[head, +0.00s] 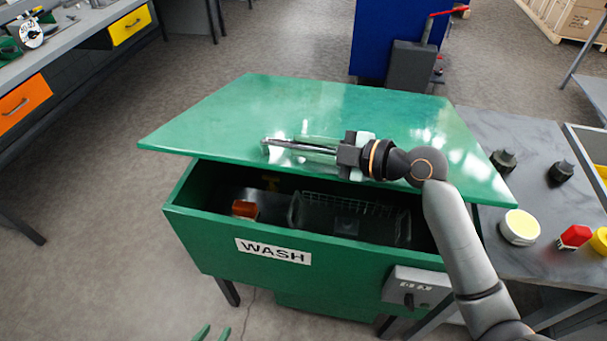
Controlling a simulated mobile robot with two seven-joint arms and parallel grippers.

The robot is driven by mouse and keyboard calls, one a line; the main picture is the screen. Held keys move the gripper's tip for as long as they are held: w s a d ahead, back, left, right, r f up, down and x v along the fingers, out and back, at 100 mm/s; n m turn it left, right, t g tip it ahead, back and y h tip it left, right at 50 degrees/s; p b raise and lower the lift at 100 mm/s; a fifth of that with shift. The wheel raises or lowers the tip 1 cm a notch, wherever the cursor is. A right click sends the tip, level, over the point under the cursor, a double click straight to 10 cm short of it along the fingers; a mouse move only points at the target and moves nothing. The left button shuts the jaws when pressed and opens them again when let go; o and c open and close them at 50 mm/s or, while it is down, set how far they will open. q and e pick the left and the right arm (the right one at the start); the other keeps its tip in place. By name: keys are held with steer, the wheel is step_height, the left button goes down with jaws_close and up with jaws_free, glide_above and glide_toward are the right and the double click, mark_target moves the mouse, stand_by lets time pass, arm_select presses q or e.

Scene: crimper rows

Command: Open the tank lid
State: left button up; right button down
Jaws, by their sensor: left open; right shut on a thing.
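The green wash tank (215,231) stands in the middle of the head view with a "WASH" label on its front. Its green lid (220,115) is tilted up at the front, leaving a dark gap above the front wall. My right gripper (268,149) reaches in from the right over the lid near its front edge. It is shut on what looks like a slim metal handle bar on the lid; the fingers partly hide the hold. My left gripper (212,334) shows only its green fingertips at the bottom edge, apart and empty, in front of the tank.
A grey table (545,210) at the right carries dark knobs, a yellow-topped jar (519,227) and a red block (574,237). A workbench (75,40) stands at the left. Floor left of the tank is clear.

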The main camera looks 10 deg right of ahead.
arm_select(q)
steer(key=shift+d+r+p, duration=0.1)
steer(key=shift+r+p, duration=1.9)
steer(key=shift+r, duration=0.5)
arm_select(e)
steer(key=w+d+r+m, duration=0.1)
steer(key=w+r, duration=0.4)
steer(key=r, duration=0.4)
steer(key=w+d+r+m+g, duration=0.1)
steer(key=w+d+r, duration=0.1)
steer(key=w+r, duration=0.3)
steer(key=shift+w+d+r, duration=0.15)
steer(key=shift+d+r, duration=0.1)
steer(key=shift+r, duration=1.8)
